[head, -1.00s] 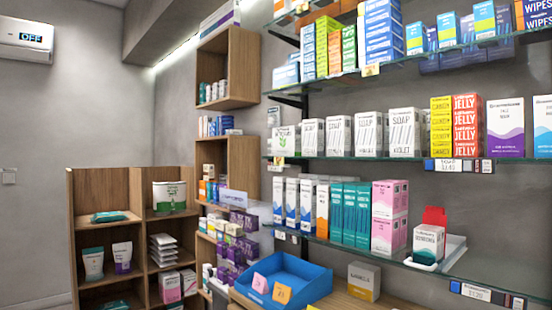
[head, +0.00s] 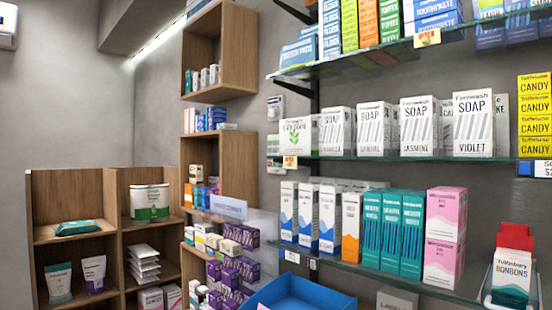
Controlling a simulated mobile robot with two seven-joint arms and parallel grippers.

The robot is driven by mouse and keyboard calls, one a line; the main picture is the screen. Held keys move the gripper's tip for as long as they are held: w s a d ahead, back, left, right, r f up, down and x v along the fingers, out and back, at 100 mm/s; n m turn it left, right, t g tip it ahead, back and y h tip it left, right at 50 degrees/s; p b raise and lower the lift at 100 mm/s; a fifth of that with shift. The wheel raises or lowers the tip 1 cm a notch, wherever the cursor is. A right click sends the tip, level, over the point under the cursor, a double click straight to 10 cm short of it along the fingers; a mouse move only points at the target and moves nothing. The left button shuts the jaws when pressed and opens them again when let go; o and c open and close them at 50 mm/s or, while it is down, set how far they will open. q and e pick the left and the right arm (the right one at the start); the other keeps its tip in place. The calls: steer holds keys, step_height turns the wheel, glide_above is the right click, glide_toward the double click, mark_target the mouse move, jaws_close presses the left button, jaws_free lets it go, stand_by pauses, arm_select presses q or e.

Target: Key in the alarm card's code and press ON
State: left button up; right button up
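A small white wall-mounted unit (head: 275,108) is on the grey wall, between the wooden wall boxes and the glass shelves. It may be the alarm keypad, but its keys are too small to read. Another pale unit (head: 275,163) is on the wall below it, partly hidden by the shelf and goods. I cannot make out an alarm card or any code. Neither of my grippers is in view.
Glass shelves (head: 400,157) with soap, candy and other cartons fill the right. A blue tray (head: 300,295) is at the bottom edge. Wooden shelving (head: 100,180) with pouches and a tub stands at left. A clear panel (head: 262,222) stands by purple boxes.

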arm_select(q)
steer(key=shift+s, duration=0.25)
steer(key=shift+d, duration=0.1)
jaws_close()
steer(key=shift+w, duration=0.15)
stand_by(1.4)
